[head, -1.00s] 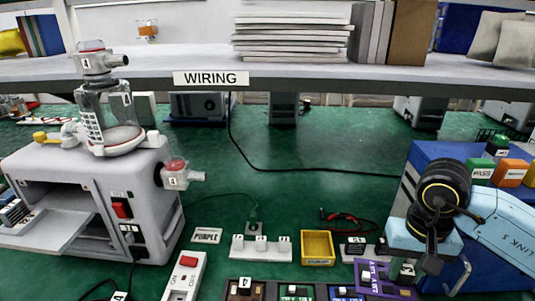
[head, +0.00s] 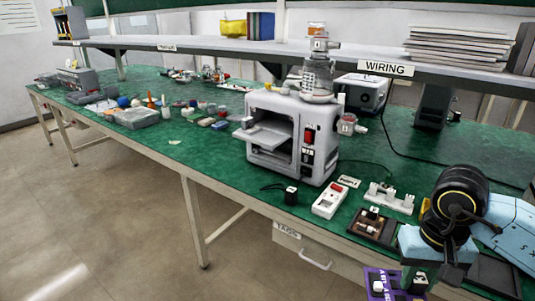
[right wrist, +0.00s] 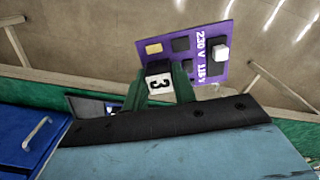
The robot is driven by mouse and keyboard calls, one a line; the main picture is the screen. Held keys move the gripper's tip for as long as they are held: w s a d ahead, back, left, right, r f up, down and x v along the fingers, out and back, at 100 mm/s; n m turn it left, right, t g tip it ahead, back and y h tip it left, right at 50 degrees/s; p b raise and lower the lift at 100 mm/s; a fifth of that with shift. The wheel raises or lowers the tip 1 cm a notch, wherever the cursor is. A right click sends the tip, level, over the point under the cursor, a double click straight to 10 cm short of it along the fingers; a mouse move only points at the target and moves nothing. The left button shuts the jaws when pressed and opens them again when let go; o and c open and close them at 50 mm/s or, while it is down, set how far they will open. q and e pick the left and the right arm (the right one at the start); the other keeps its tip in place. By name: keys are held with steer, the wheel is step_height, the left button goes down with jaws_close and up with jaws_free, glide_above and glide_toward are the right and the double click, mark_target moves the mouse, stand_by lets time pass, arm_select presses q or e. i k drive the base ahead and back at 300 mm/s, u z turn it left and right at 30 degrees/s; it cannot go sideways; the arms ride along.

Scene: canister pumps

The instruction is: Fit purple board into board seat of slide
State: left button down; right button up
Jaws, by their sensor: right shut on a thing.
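The purple board (head: 375,275) hangs below my right gripper (head: 413,274) in the head view, at the bottom right, over or just beyond the bench's front edge. In the right wrist view the gripper's green fingers (right wrist: 160,88) are shut on a black block marked 3 on the purple board (right wrist: 212,40). The board shows "230 V 115 V" lettering, dark blocks, a tan block and a white block. The grey pump machine (head: 318,135) stands on the bench with its light grey slide (head: 264,138) sticking out to the left. The board seat cannot be made out. My left gripper is not in view.
A white switch box (head: 331,201), a small black block (head: 291,196), a brown board (head: 371,226) and a white holder (head: 388,197) stand near the machine. The shelf (head: 240,55) runs above the bench. Many small things lie farther left. The floor in front is clear.

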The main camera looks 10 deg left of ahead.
mark_target(260, 135)
steer(key=u, duration=0.9)
steer(key=i, duration=1.1)
steer(key=z, duration=0.35)
